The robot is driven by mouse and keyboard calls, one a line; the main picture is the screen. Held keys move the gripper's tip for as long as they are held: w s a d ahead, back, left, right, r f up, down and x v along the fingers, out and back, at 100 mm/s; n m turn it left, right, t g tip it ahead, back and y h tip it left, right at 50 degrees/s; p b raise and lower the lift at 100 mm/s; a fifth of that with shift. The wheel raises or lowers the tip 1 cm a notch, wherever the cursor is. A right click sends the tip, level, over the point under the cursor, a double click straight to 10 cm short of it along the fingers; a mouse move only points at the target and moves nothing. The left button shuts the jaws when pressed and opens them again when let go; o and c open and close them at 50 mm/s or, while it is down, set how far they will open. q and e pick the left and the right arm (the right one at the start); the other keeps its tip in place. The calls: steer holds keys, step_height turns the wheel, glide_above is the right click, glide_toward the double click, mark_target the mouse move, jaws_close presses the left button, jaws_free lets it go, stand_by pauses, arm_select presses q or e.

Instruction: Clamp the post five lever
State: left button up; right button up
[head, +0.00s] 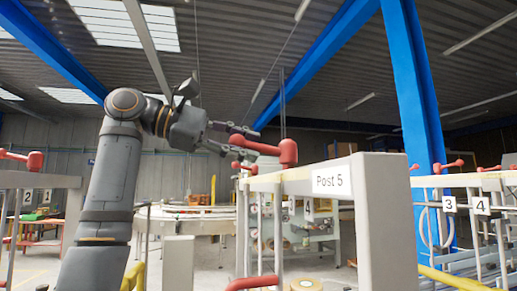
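The post five lever (262,147) is a red handle with a thick red hub, on top of the rail beside the white "Post 5" sign (329,180). It points left from its hub, tilted slightly up. My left gripper (249,144) comes in from the left with its two dark fingers spread apart. The lever's free end shows in the gap between the fingers; I cannot tell whether they touch it. My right gripper is not in view.
A wide pale post (383,220) stands close at right. Rails with signs 3 and 4 (465,205) and red levers lie further right. Another rail (40,180) with signs 2 and 1 is at left. A blue column (414,90) rises behind. A red bar (252,283) shows low in front.

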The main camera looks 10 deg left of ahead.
arm_select(q)
steer(key=v, duration=0.9)
steer(key=shift+a+f, duration=0.1)
steer(key=shift+a, duration=0.05)
